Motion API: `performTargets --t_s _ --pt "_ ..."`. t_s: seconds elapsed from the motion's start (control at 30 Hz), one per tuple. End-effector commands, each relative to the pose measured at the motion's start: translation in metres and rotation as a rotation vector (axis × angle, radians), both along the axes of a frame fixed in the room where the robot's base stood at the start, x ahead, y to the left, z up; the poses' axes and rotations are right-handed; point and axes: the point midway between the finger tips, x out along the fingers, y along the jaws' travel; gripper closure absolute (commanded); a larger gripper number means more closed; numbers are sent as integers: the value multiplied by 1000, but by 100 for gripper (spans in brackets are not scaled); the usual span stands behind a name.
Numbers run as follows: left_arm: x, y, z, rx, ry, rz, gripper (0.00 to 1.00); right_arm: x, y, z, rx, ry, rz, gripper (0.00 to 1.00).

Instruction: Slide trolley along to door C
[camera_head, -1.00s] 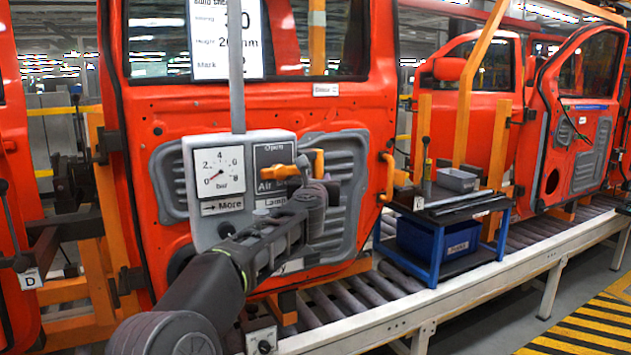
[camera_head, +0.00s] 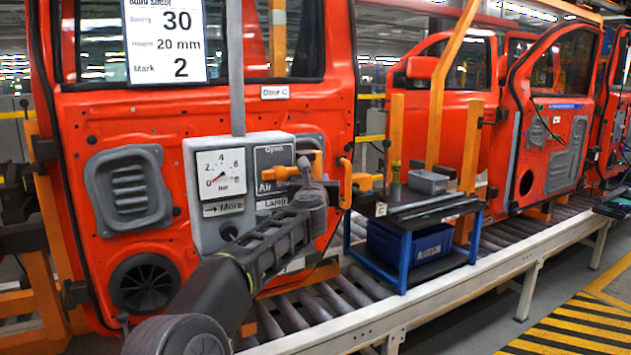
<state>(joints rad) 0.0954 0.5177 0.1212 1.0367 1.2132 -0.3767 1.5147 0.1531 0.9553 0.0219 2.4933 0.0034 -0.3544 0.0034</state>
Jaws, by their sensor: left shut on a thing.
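The trolley is a grey panel (camera_head: 210,230) hanging on a grey pole (camera_head: 236,70), with a round bar gauge (camera_head: 221,175), labels More, Open, Air and Lamp, and an orange handle (camera_head: 285,172) at its right side. My left gripper (camera_head: 306,172) is shut on this handle; its dark arm hides the panel's lower right part. Behind the panel stands a red door (camera_head: 100,240) with a Door C label (camera_head: 275,91) and a white build sheet (camera_head: 165,40). The panel hangs in front of the door's middle, the label above and slightly right of it. My right gripper is out of view.
A roller conveyor (camera_head: 315,312) with a pale rail runs along the doors. More red doors (camera_head: 550,120) follow at right. Yellow-black striped floor (camera_head: 570,325) lies at lower right.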

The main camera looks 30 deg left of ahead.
Motion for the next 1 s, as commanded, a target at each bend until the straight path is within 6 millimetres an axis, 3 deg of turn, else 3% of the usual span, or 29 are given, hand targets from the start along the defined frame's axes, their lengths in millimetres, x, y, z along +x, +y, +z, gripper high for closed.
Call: performTargets --t_s 0.4,0.43,0.6,0.7,1.0 --pt "1 0 0 0 0 1 100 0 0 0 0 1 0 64" --pt "1 0 0 0 0 1 76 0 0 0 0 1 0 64" --pt "1 0 0 0 0 1 62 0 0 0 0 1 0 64" --pt "1 0 0 0 0 1 56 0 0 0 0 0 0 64" --pt "-2 -1 -1 0 0 1 56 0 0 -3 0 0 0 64"
